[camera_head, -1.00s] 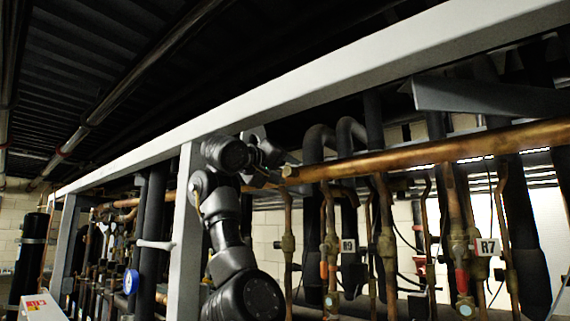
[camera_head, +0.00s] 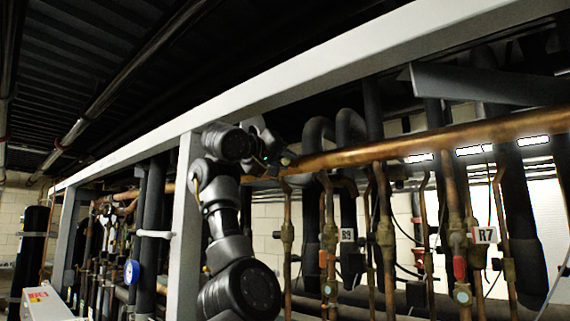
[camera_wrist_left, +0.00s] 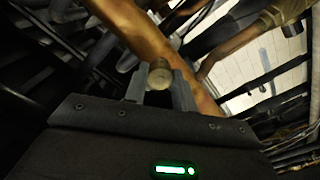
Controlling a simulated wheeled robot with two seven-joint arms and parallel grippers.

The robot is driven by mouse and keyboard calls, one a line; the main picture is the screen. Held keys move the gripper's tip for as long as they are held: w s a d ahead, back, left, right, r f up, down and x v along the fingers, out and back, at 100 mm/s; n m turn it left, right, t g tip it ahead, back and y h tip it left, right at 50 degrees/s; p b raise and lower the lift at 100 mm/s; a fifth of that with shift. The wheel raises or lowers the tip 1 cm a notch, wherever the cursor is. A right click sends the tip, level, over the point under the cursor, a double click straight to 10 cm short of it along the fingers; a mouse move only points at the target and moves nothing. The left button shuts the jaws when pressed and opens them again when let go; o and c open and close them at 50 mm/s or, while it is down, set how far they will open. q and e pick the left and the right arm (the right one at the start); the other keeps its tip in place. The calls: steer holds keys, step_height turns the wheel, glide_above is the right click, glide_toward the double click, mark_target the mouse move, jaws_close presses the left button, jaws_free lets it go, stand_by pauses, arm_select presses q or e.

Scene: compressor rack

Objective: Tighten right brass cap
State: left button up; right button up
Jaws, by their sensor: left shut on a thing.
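The brass cap (camera_wrist_left: 160,73) is a short round piece beside a long copper pipe in the left wrist view. In the head view, the cap (camera_head: 287,160) shows small at the left end of the large horizontal copper pipe (camera_head: 430,147). My left gripper (camera_head: 280,158) is at that pipe end, just under the white beam. In the left wrist view, the fingers of my left gripper (camera_wrist_left: 160,88) stand on either side of the cap and are shut on it. Exact finger contact is partly hidden. My right gripper is in neither view.
A white frame beam (camera_head: 300,88) runs above my arm, and a white post (camera_head: 187,225) stands close to its left. A blue gauge (camera_head: 131,271) hangs at the left.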

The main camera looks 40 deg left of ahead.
arm_select(q)
steer(key=shift+f+m+b, duration=0.2)
steer(key=shift+m+b, duration=0.7)
steer(key=shift+m, duration=0.3)
steer(key=m+b, duration=0.1)
steer(key=m, duration=0.1)
steer(key=shift+m, duration=0.4)
steer(key=m+b, duration=0.1)
steer(key=m, duration=0.1)
steer(key=shift+r+m, duration=0.1)
steer(key=shift+m, duration=0.2)
steer(key=m, duration=0.3)
steer(key=shift+m+b, duration=0.35)
steer(key=shift+m, duration=0.05)
steer(key=m, duration=0.2)
steer(key=shift+r+m, duration=0.1)
steer(key=shift+m, duration=0.2)
steer(key=m, duration=0.3)
steer(key=shift+m, duration=0.3)
steer(key=m+p, duration=0.1)
steer(key=m, duration=0.3)
steer(key=shift+m+p, duration=0.5)
steer(key=shift+m, duration=1.2)
steer(key=shift+f, duration=0.2)
